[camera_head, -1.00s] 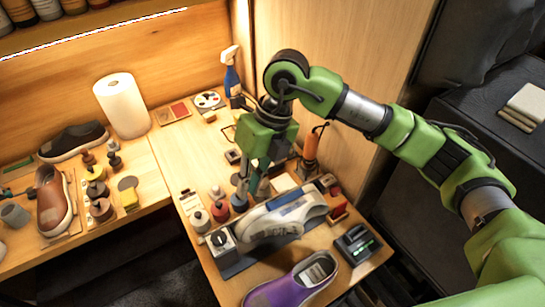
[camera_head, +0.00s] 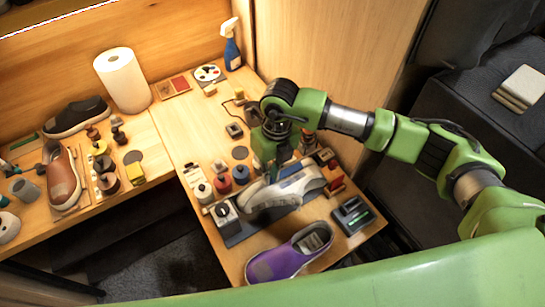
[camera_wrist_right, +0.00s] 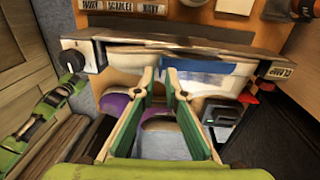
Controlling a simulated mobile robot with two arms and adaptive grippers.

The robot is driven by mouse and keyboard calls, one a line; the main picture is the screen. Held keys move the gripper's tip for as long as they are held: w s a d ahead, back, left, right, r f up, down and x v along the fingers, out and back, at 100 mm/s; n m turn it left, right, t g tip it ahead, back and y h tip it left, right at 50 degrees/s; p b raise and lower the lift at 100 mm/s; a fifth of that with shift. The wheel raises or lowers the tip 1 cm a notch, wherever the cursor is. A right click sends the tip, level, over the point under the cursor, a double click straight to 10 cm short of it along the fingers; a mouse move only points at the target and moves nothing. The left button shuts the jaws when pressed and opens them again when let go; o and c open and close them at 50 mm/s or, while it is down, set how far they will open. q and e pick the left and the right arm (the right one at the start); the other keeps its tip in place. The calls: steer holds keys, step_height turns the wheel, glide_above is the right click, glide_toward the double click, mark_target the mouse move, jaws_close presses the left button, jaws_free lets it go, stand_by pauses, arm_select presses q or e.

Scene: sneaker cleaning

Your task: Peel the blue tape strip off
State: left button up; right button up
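The blue tape strip (camera_head: 293,178) lies along the upper side of a white and grey sneaker (camera_head: 268,200), which sits on its side in a clamp stand (camera_head: 226,213). In the wrist view, the tape (camera_wrist_right: 208,79) shows just right of my right gripper (camera_wrist_right: 157,78). The right gripper (camera_head: 271,172) points down at the sneaker from its far side. Its two fingers are apart with a narrow gap, and white sneaker surface shows between them. Whether a fingertip touches the tape is unclear.
A purple shoe (camera_head: 275,264) lies in front of the clamp, with a dark device (camera_head: 353,214) to its right. Several small bottles (camera_head: 222,182) stand left of the sneaker. A paper towel roll (camera_head: 122,80) and a spray bottle (camera_head: 231,48) stand farther back.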

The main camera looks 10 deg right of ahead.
steer(key=shift+f, duration=0.85)
steer(key=shift+c, duration=0.3)
jaws_close()
steer(key=shift+s+d+r+p, duration=0.15)
steer(key=shift+r+p, duration=0.5)
steer(key=shift+r, duration=0.35)
steer(key=shift+s+d+r+p, duration=0.1)
steer(key=shift+r+p, duration=0.55)
steer(key=shift+r, duration=0.35)
step_height(320, 180, up, 4)
steer(key=shift+p, duration=0.9)
